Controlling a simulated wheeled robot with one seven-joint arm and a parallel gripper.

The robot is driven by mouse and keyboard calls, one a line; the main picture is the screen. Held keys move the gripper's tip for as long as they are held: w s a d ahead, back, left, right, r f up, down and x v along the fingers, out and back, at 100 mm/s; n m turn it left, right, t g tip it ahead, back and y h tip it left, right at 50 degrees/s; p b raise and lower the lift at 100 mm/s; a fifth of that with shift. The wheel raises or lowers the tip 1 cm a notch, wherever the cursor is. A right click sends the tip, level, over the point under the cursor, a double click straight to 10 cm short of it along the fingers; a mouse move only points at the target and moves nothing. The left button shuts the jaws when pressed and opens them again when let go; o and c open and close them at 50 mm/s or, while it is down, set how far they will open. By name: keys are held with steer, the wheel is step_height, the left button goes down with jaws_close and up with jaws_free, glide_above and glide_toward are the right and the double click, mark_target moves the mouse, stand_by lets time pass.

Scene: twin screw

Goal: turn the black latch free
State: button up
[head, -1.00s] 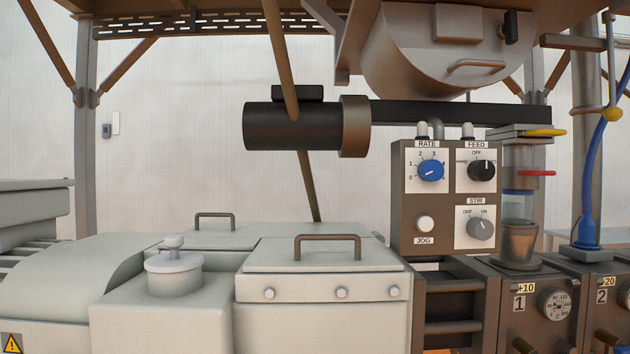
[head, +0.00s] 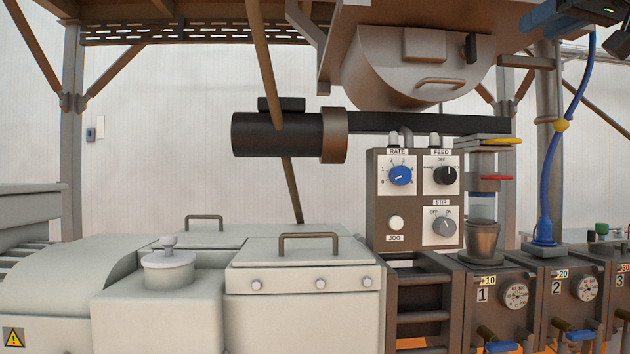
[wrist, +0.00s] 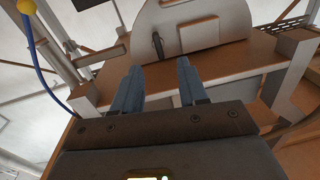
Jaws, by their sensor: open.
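The black latch (head: 471,47) is a small dark upright piece on the front face of the grey rounded hopper (head: 375,75), near its upper right. It also shows in the wrist view (wrist: 158,45), just beyond the fingertips. My gripper (wrist: 156,66) is open, with two blue fingers spread apart and nothing between them. In the head view the gripper (head: 530,22) enters at the top right, its blue fingers pointing left toward the latch, apart from it.
A brown beam (head: 528,62) and a blue hose (head: 572,95) with a yellow fitting stand below and right of the gripper. A curved handle (head: 439,82) is low on the hopper. A control box (head: 415,200) stands beneath. The space before the hopper looks clear.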

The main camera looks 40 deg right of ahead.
steer(key=w+f+m+t+y, duration=0.1)
steer(key=w+f, duration=0.6)
steer(key=f, duration=0.6)
steer(key=w+f+m+t+y, duration=0.1)
steer(key=w+f, duration=0.6)
steer(key=f, duration=0.6)
steer(key=w+a+f, duration=0.1)
steer(key=a+f, duration=0.4)
steer(key=f, duration=0.3)
steer(key=a+f+g+y, duration=0.1)
steer(key=a+f, duration=0.3)
steer(key=f, duration=0.4)
steer(key=w+a+f, duration=0.1)
steer(key=a+f, duration=0.4)
steer(key=f, duration=0.3)
steer(key=s+a+f+n+g+y, duration=0.1)
steer(key=s+a+f+n, duration=0.1)
steer(key=s+a+f, duration=1.2)
steer(key=s+a+f+n+y, duration=0.1)
steer(key=s+a+n+y, duration=0.1)
steer(key=s, duration=0.8)
steer(key=s+a+n+g+y, duration=0.1)
steer(key=s+a+n+y, duration=0.1)
steer(key=s+a+n, duration=0.2)
steer(key=s+a, duration=0.3)
steer(key=s, duration=0.4)
steer(key=shift+a+f, duration=0.25)
steer(key=shift+f, duration=0.15)
